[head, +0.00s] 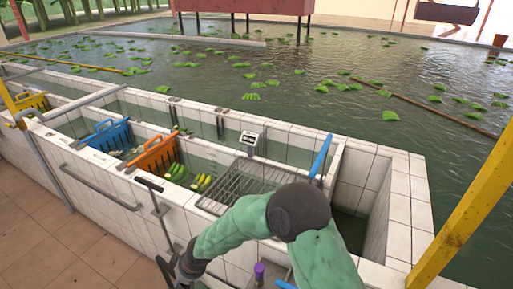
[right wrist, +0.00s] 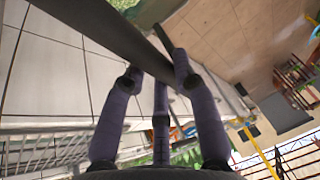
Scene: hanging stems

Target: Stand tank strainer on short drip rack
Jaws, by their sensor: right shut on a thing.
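My right gripper (head: 180,262) is at the front of the tiled tank, low in the head view, partly hidden by my green arm. In the right wrist view its purple fingers (right wrist: 157,70) are shut on a long dark bar (right wrist: 100,30), apparently the handle of the tank strainer. In the head view a dark pole with a short crossbar, apparently the tank strainer (head: 160,210), slants up from this gripper in front of the tank wall. The drip rack (head: 240,182), a metal grate, lies across the tank, its near right part hidden by my arm. My left gripper is out of view.
An orange crate (head: 155,153) and a blue crate (head: 108,136) sit in the tank left of the rack. Yellow and green fruit (head: 203,183) lies beside the orange crate. A blue-handled thing (head: 320,155) leans at the rack's right. A yellow post (head: 470,205) stands at right.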

